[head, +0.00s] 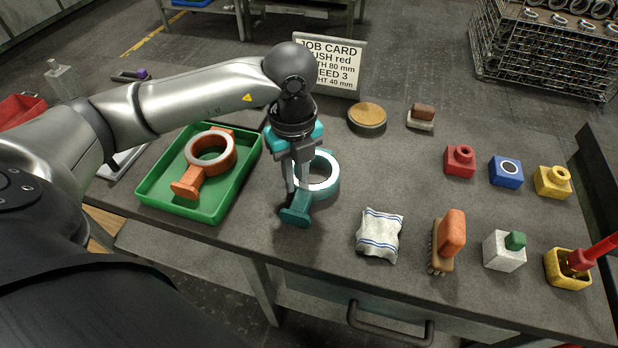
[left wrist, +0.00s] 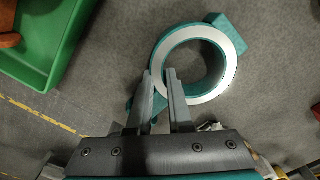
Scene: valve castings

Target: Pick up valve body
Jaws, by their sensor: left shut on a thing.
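A teal valve body (head: 325,188) with a bright machined ring face is near the middle of the bench, right of the green tray. My left gripper (head: 297,187) points down at it and is shut on the left wall of its ring. In the left wrist view the fingers (left wrist: 162,84) straddle the ring wall of the teal valve body (left wrist: 228,32). I cannot tell whether it touches the bench. An orange valve body (head: 186,188) lies in the green tray (head: 150,190). My right gripper is not in view.
A job card (head: 335,65) stands behind the gripper, partly covered by my arm. A round brown-topped disc (head: 367,117) is to the right. A white cloth (head: 380,235), a brush (head: 447,240) and several coloured blocks (head: 505,171) occupy the right side. The bench between is clear.

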